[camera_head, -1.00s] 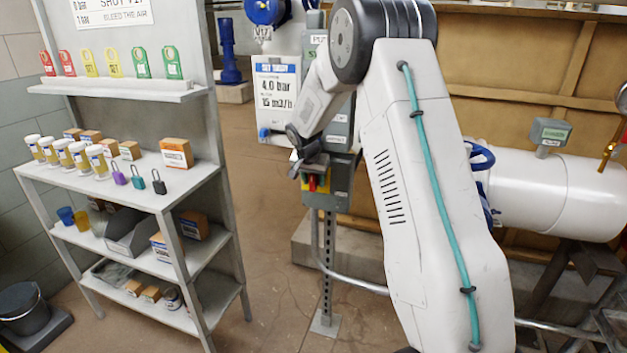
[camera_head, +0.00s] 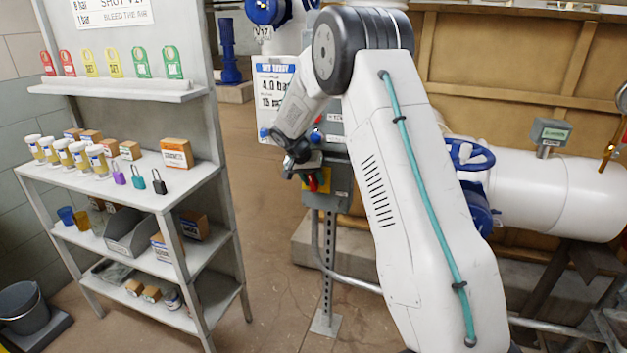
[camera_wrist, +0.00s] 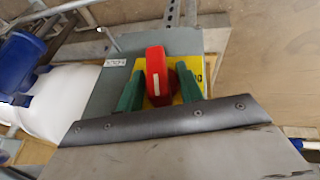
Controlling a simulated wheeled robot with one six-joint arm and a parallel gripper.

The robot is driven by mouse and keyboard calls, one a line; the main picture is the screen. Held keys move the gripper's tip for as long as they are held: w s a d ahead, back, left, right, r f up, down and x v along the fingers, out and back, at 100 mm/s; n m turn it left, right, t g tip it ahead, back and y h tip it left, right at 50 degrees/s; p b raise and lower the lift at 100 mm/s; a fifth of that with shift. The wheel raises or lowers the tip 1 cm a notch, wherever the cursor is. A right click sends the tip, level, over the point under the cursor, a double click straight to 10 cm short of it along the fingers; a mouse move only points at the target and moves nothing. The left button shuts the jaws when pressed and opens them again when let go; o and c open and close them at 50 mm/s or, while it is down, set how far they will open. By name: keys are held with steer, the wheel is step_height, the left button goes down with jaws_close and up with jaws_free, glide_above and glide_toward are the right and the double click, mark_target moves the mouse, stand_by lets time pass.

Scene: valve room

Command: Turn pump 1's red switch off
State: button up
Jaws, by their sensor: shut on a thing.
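The red switch (camera_wrist: 157,75) sits on a yellow plate (camera_wrist: 183,90) on a grey switch box (camera_wrist: 95,95). In the wrist view its red handle, with a white mark, stands between the green fingers of my gripper (camera_wrist: 159,82), which is shut on it. In the head view the switch (camera_head: 322,181) is partly hidden behind my gripper (camera_head: 304,172), on the grey box (camera_head: 342,186) on its post. A small label (camera_wrist: 116,62) on the box is too small to read surely.
Left stands a shelf (camera_head: 115,192) with jars, boxes, padlocks and coloured tags. A white tank (camera_head: 560,192) with a blue handwheel (camera_head: 468,155) is right of my arm. A bucket (camera_head: 24,308) stands lower left. The floor (camera_head: 262,260) between shelf and post is clear.

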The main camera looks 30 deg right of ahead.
steer(key=g, duration=0.1)
steer(key=h, duration=0.1)
steer(key=g+h, duration=0.1)
steer(key=shift+w+a+f+n+g, duration=0.2)
steer(key=shift+w+n+g, duration=0.1)
steer(key=shift+n, duration=0.1)
steer(key=n+g+h, duration=0.1)
steer(key=g+h, duration=0.2)
steer(key=shift+a+f, duration=0.1)
steer(key=g+h, duration=0.1)
steer(key=n+g+h, duration=0.1)
steer(key=h, duration=0.1)
steer(key=shift+w+f+g, duration=0.1)
steer(key=shift+f+g, duration=0.1)
steer(key=shift+g, duration=0.1)
steer(key=shift+f+n+g+h, duration=0.1)
steer(key=shift+n+g+h, duration=0.5)
steer(key=shift+h, duration=0.7)
steer(key=o, duration=0.6)
steer(key=v, duration=0.7)
steer(key=shift+w+a, duration=0.25)
steer(key=shift+a, duration=0.1)
